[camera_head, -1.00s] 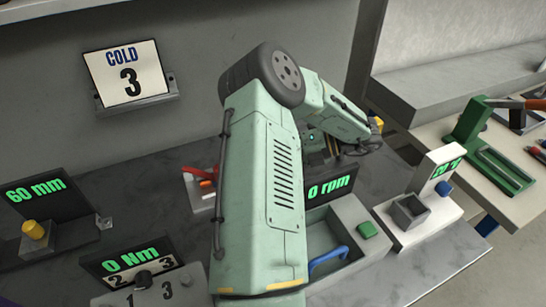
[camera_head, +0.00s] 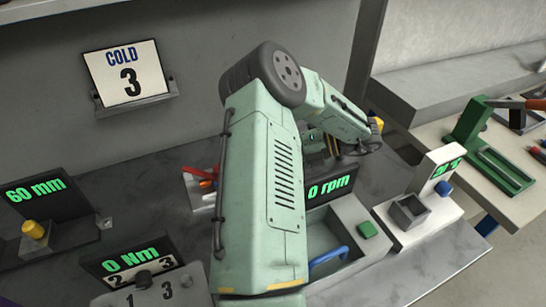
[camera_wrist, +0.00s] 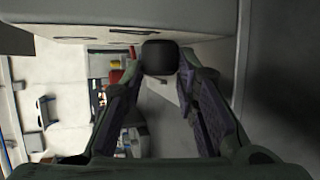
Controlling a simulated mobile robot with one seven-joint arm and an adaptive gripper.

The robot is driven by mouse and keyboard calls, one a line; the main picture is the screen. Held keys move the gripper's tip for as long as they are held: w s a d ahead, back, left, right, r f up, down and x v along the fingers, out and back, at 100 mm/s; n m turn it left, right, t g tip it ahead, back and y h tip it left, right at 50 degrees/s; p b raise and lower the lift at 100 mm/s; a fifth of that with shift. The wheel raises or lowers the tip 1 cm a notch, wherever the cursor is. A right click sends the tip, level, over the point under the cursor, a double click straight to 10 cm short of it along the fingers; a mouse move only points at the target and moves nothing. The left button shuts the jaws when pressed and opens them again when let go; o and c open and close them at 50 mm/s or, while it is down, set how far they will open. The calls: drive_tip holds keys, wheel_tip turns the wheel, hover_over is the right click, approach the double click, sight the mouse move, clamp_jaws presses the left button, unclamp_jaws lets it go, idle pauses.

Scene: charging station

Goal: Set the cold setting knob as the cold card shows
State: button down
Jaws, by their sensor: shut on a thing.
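The cold card (camera_head: 127,73) hangs on the back wall at the upper left in the head view; it reads COLD and a large 3. My gripper (camera_wrist: 160,66) is in the wrist view, its two dark fingers shut on a black knob (camera_wrist: 160,57). The knob stands out from a pale panel (camera_wrist: 70,24) along the top of that view. Dark marks on the panel are too foreshortened to read, so the knob's setting cannot be told. In the head view my own arm covers the held knob and most of my gripper.
A 0 Nm unit (camera_head: 124,262) with another dark knob (camera_head: 143,280) and printed numbers is at the lower left. A 60 mm unit (camera_head: 37,190) stands left of it. A 0 rpm display (camera_head: 330,188), blue handle (camera_head: 328,259) and white unit (camera_head: 436,207) lie right of my arm.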

drive_tip(key=c, duration=1.2)
unclamp_jaws()
drive_tip(key=shift+c, duration=0.2)
drive_tip(key=shift+v, duration=3.95)
drive_tip(key=shift+r, duration=0.1)
